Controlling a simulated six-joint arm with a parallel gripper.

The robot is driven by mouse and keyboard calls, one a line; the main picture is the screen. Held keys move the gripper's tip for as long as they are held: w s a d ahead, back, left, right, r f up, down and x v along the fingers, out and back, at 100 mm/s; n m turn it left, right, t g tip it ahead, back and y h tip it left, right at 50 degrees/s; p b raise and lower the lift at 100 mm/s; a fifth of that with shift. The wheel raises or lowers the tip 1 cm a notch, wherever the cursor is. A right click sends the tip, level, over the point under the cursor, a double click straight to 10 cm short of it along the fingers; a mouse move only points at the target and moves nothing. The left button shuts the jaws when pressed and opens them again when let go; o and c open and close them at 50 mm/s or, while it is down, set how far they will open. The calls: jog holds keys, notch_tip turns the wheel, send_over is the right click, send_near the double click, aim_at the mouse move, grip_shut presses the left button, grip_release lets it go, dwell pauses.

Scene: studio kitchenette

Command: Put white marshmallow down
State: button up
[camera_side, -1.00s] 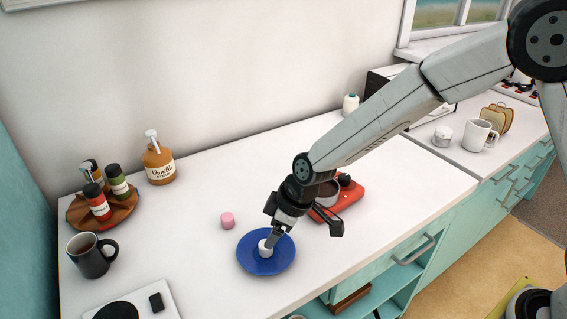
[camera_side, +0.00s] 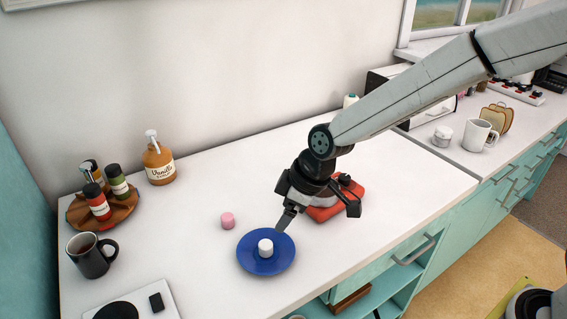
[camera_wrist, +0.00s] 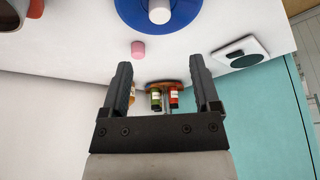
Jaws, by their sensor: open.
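The white marshmallow (camera_side: 265,247) stands upright on the blue plate (camera_side: 249,264). In the wrist view the marshmallow (camera_wrist: 159,11) and the plate (camera_wrist: 186,16) show at the top edge, partly cut off. My gripper (camera_side: 290,222) is open and empty, above and to the right of the plate in the side view, apart from the marshmallow. In the wrist view its two fingers (camera_wrist: 162,85) are spread wide with nothing between them.
A pink marshmallow (camera_side: 228,220) sits on the counter behind the plate. A red appliance (camera_side: 323,213) stands partly hidden behind my gripper. A dark mug (camera_side: 91,257), a spice tray (camera_side: 120,216) and a vanilla bottle (camera_side: 159,165) stand at left.

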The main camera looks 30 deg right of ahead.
jog(key=s+d+f+m+h, duration=0.1)
jog(key=s+d+m, duration=0.3)
jog(key=d, duration=0.6)
jog(key=s+d+f+m+h, duration=0.1)
jog(key=s+d+m+h, duration=0.1)
jog(key=s+d+m, duration=0.3)
jog(key=s+d, duration=0.4)
jog(key=d, duration=0.2)
jog(key=shift+s+f+g, duration=0.15)
jog(key=shift+f+g, duration=0.15)
